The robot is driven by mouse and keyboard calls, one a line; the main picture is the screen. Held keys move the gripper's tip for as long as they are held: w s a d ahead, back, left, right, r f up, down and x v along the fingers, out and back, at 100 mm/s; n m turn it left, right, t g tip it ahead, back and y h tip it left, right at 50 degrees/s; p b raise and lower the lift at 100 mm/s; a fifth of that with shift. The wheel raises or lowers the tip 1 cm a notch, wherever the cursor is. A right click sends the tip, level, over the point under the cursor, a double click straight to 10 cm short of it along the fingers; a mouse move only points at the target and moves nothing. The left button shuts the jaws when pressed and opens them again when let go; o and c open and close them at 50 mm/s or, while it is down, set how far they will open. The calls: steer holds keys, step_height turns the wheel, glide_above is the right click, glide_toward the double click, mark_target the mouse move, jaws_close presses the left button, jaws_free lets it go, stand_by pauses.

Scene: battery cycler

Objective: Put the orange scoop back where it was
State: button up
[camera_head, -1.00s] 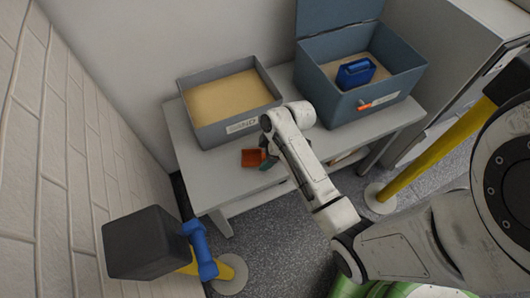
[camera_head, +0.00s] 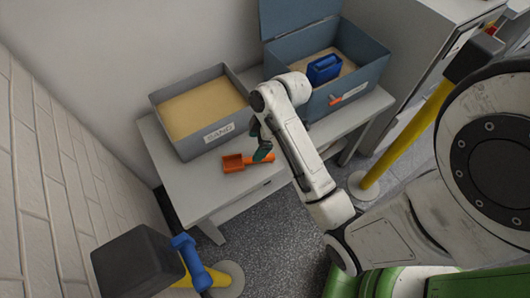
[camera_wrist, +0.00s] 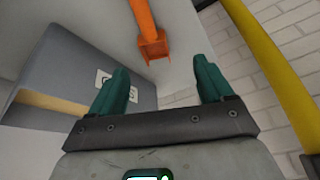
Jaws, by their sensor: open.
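The orange scoop (camera_head: 238,163) lies on the bench top in front of the sand tray, its handle pointing right. It also shows in the wrist view (camera_wrist: 152,42), beyond and between the fingers. My gripper (camera_head: 262,155) has green fingers and is close to the scoop's handle in the head view. In the wrist view my gripper (camera_wrist: 160,80) is open, with nothing between its fingertips. The grey tray (camera_head: 205,133) holds sand and has a "SAND" label.
A blue-grey lidded box (camera_head: 369,80) stands to the right on the bench (camera_head: 200,190), with a blue object (camera_head: 324,69) inside and an orange piece on its front. Yellow posts (camera_head: 412,130) stand on the floor. A brick wall is at left.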

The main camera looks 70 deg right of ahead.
steer(key=s+a+m+g+h, duration=0.2)
steer(key=s+a+m, duration=0.4)
steer(key=s+a, duration=0.4)
steer(key=shift+a+f+m+g+h, duration=0.3)
steer(key=shift+a+f, duration=0.15)
steer(key=shift+a, duration=0.35)
steer(key=shift+s, duration=0.1)
steer(key=shift+c, duration=0.3)
